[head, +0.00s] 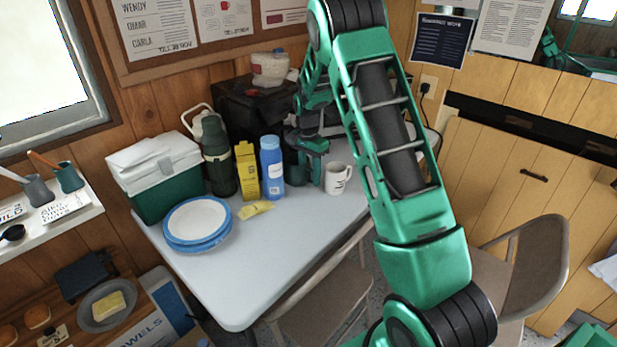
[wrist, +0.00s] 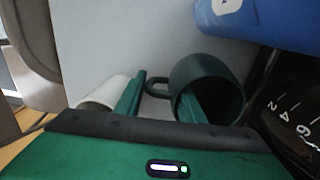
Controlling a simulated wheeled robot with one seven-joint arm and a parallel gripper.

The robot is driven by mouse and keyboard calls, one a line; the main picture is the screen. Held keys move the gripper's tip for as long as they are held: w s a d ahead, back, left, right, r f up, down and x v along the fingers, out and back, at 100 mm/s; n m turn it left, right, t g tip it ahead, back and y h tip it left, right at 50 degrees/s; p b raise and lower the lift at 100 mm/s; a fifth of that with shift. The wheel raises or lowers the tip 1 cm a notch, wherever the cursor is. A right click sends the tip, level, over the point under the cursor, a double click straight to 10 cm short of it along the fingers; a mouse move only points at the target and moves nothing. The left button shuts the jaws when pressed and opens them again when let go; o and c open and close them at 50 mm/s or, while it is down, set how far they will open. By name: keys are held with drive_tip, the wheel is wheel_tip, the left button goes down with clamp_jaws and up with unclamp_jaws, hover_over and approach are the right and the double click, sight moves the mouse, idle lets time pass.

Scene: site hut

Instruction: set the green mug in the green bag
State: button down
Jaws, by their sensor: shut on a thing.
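The dark green mug (wrist: 208,72) shows in the wrist view with its handle toward the left. My gripper (wrist: 160,98) is shut on it, with one finger inside the mug and the other outside, beyond the handle. In the head view my gripper (head: 314,165) is low over the back of the table, between the blue bottle and the white mug; the green mug there is mostly hidden by it. I cannot make out a green bag for certain. A green thing (head: 590,337) is cut off at the bottom right corner.
A white mug (head: 338,179) stands close right of my gripper, and a blue bottle (head: 272,161) close left. A yellow carton (head: 246,170), green flask (head: 218,160), cooler (head: 160,195) and plates (head: 197,222) stand further left. The table's front (head: 262,270) is clear. Folding chairs (head: 535,265) flank it.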

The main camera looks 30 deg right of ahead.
drive_tip(key=shift+f, duration=0.2)
drive_tip(key=c, duration=1.2)
unclamp_jaws()
drive_tip(key=shift+o, duration=0.2)
